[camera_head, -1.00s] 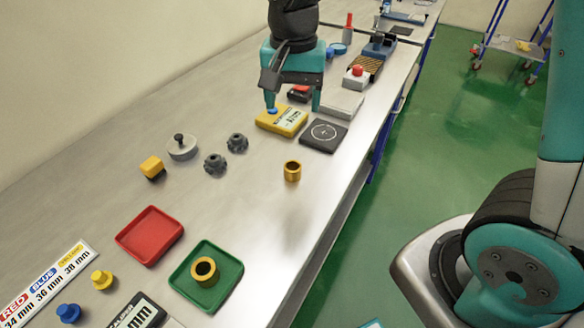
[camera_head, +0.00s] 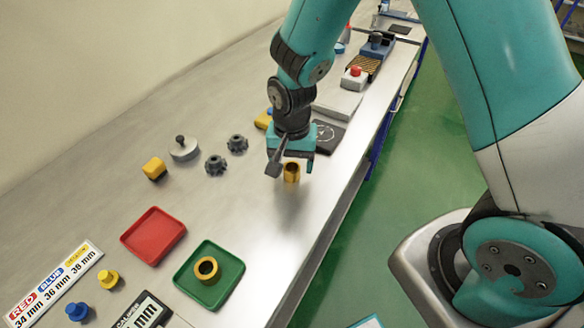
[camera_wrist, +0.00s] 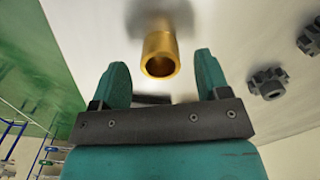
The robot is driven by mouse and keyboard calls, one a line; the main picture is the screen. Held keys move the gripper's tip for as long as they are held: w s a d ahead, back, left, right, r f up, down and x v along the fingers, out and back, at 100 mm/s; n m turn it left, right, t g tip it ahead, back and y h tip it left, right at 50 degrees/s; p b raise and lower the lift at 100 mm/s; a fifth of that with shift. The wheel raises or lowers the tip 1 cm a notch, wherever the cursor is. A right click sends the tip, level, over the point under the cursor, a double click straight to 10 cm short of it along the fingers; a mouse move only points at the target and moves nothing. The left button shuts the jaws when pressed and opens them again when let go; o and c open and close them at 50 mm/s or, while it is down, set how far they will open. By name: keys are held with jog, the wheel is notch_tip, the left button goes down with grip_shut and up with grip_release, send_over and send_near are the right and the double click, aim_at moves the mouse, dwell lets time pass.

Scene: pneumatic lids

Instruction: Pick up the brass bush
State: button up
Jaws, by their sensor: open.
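A brass bush (camera_head: 291,173) stands upright on the steel bench, at the middle of the head view. My gripper (camera_head: 290,164) is open and empty, just above and behind this bush, partly covering it. In the wrist view the same bush (camera_wrist: 160,52) shows ahead of my open fingers (camera_wrist: 161,70), roughly centred between their tips, with its hollow end visible. I cannot tell whether the fingers are around it. A second brass bush (camera_head: 206,268) stands in the green tray (camera_head: 233,281).
A red tray (camera_head: 153,256), two dark toothed knobs (camera_head: 237,144), a grey lid with a knob (camera_head: 184,150) and a yellow block (camera_head: 154,168) are to the left. A black pad (camera_head: 329,137) lies behind my gripper. The bench's right edge is close.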

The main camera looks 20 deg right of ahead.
notch_tip(320, 180, down, 2)
jog(key=shift+c, duration=0.2)
jog(key=c, duration=1.1)
jog(key=shift+o, duration=0.2)
